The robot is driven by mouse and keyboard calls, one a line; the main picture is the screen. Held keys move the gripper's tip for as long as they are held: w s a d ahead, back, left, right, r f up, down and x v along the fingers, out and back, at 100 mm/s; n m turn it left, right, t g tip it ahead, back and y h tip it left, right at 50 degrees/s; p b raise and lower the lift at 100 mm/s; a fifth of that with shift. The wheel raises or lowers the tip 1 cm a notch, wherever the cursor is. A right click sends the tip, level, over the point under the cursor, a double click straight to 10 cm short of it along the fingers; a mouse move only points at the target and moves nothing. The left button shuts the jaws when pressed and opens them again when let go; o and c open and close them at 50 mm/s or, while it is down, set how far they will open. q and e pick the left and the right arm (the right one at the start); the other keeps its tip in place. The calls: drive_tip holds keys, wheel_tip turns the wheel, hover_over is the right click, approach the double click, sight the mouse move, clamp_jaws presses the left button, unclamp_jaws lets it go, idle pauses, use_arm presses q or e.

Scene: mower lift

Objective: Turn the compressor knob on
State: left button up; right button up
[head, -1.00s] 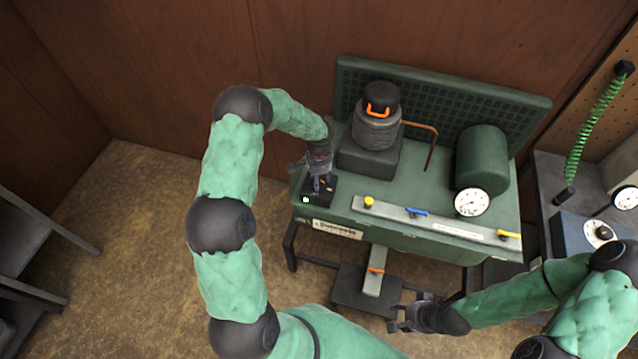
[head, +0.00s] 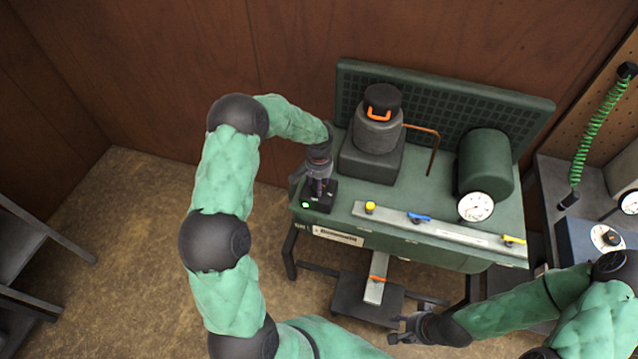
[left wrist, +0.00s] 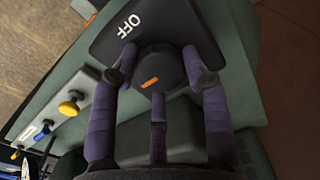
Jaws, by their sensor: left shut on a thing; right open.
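The compressor knob (left wrist: 165,75) is a dark round knob with an orange mark, on a black control box (head: 320,203) at the left end of the green compressor bench. In the left wrist view, white "OFF" lettering (left wrist: 128,24) shows beside it; the orange mark does not point straight at it. My left gripper (head: 318,188) comes down from above and is shut on the knob, with a purple finger on each side. In the head view the gripper hides the knob. A small green light (head: 305,205) glows on the box. My right gripper (head: 402,332) is open and empty, low in front of the bench.
The bench (head: 385,240) carries a grey motor (head: 378,135), a green tank (head: 487,162) and a gauge (head: 476,206). Yellow (head: 370,207) and blue (head: 419,218) valve handles line its front rail. A pedal (head: 377,285) is below. Open floor lies left.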

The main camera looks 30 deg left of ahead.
use_arm(q)
drive_tip(key=o, duration=1.1)
drive_tip(key=shift+o, duration=0.2)
wheel_tip(320, 180, up, 12)
